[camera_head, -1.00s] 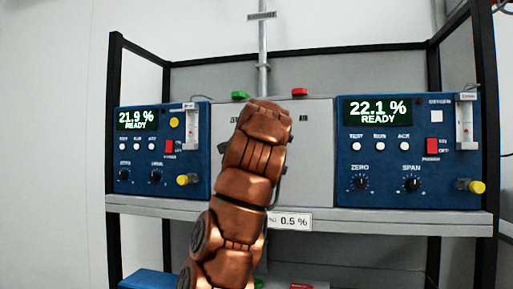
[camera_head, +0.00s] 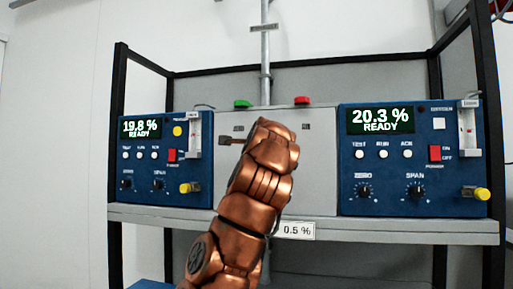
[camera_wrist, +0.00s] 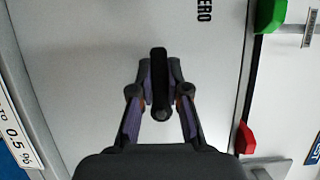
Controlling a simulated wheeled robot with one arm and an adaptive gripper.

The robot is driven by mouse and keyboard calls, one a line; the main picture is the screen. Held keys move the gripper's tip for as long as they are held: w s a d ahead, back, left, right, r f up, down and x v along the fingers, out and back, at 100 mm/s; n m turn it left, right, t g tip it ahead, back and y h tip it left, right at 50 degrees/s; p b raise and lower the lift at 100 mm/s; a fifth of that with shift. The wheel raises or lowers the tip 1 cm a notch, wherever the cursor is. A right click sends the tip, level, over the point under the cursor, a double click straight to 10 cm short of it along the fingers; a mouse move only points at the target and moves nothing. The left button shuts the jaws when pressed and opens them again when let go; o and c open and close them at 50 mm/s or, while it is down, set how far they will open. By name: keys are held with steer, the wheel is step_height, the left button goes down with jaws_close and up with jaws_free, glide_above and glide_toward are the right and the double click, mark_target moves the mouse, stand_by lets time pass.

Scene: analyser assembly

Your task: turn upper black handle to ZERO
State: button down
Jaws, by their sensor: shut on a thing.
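The black handle (camera_wrist: 159,62) is a narrow dark bar in the middle of the wrist view, in front of the grey panel (camera_wrist: 85,60). My gripper (camera_wrist: 160,95) is shut on it, one finger on each side. The bar lies along the picture's vertical, with its far end towards the top. The word ZERO (camera_wrist: 204,10) is printed on the panel at the top, a little right of the bar's line. In the head view my arm covers the gripper. A dark bar (camera_head: 228,140) sticks out left of my arm below a small label; I cannot tell whether it is the handle.
Blue analysers stand on the shelf (camera_head: 470,230), left (camera_head: 190,165) and right (camera_head: 400,205) of the panel. They read 19.8 % and 20.3 %. A green button (camera_head: 242,104) and a red button (camera_head: 302,100) top the panel. A 0.5 % tag (camera_head: 298,231) hangs below.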

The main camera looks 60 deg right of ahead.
steer(key=shift+s, duration=0.1)
steer(key=c, duration=1.1)
jaws_free()
steer(key=v, duration=0.7)
steer(key=shift+a+r, duration=0.1)
steer(key=shift+a, duration=0.1)
steer(key=shift+s, duration=0.15)
stand_by(0.4)
